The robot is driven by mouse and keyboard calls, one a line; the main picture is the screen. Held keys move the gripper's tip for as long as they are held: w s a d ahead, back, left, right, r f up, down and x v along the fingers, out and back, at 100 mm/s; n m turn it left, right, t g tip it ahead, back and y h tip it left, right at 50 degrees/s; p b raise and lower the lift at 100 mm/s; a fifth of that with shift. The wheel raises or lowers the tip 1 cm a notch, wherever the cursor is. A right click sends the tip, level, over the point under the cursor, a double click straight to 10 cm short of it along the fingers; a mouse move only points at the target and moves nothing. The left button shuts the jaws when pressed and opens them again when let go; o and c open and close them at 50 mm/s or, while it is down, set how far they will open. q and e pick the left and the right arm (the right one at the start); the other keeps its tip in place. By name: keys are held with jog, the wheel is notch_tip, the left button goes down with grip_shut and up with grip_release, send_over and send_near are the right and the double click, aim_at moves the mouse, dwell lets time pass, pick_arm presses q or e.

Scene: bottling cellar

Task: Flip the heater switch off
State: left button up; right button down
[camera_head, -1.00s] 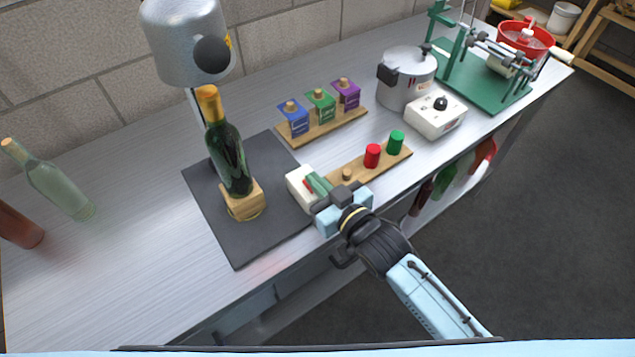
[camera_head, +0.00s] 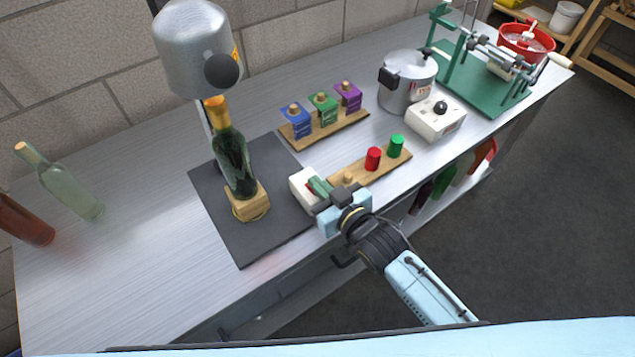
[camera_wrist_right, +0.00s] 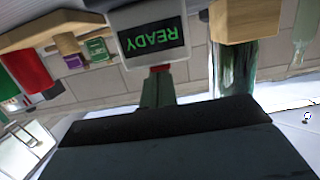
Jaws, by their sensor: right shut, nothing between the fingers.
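The heater's white switch box (camera_head: 303,190) sits on the bench at the right edge of the dark mat. In the right wrist view the box (camera_wrist_right: 125,20) shows upside down, with a dark display reading READY in green. A small red part, seemingly the switch (camera_wrist_right: 160,68), shows at its edge. My right gripper (camera_head: 319,186) is shut and empty, its green fingertips (camera_wrist_right: 157,90) right at the red part; I cannot tell whether they touch. The switch's position is mostly hidden. The silver heater hood (camera_head: 197,50) hangs above a green bottle (camera_head: 235,155). My left gripper is not in view.
The bottle stands in a wooden block (camera_head: 249,203) on the dark mat (camera_head: 275,235). A wooden strip (camera_head: 340,169) with a red and a green cap lies beside the switch box. Behind it are coloured boxes on a board (camera_head: 330,131), a pot (camera_head: 406,85) and a white knob box (camera_head: 434,122).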

jog(key=r+p, duration=0.4)
jog(key=shift+w+a+r, duration=0.15)
jog(key=shift+w+a, duration=0.05)
jog(key=r+v, duration=0.1)
jog(key=v, duration=0.9)
jog(key=shift+w, duration=0.2)
